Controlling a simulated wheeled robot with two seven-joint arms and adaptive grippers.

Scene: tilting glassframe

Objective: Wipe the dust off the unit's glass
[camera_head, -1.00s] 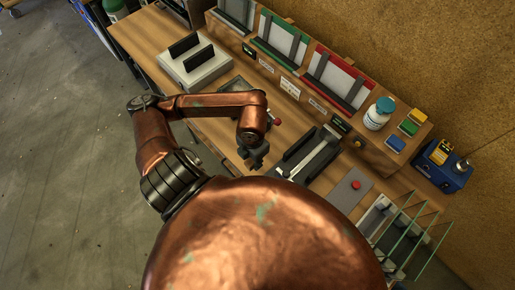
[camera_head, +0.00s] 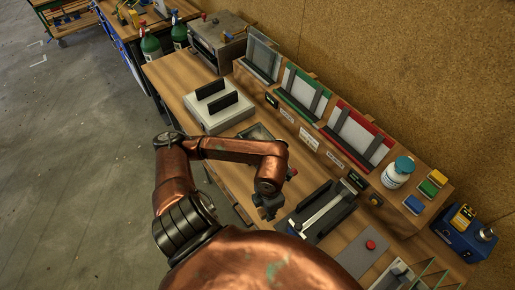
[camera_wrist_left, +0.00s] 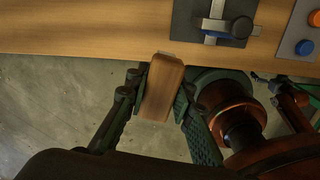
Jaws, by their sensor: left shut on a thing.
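My left gripper (camera_head: 268,206) is over the front edge of the workbench, beside the dark cradle. In the left wrist view its fingers (camera_wrist_left: 160,92) are shut on a brown wooden block (camera_wrist_left: 161,88), held over the gap in front of the bench. The block's far side is hidden. The dark cradle (camera_head: 318,212) has a pale bar along it. Upright glass panes (camera_head: 432,272) stand in a rack at the lower right, partly cut off. Three framed panels stand on the back ledge: grey (camera_head: 262,56), green (camera_head: 302,90) and red (camera_head: 357,135). I cannot make out dust. My right gripper is out of view.
A white bottle (camera_head: 398,172) and small coloured blocks (camera_head: 428,188) stand on the ledge. A blue device (camera_head: 465,235) is at the right. A red button (camera_head: 370,245) sits on a grey plate.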

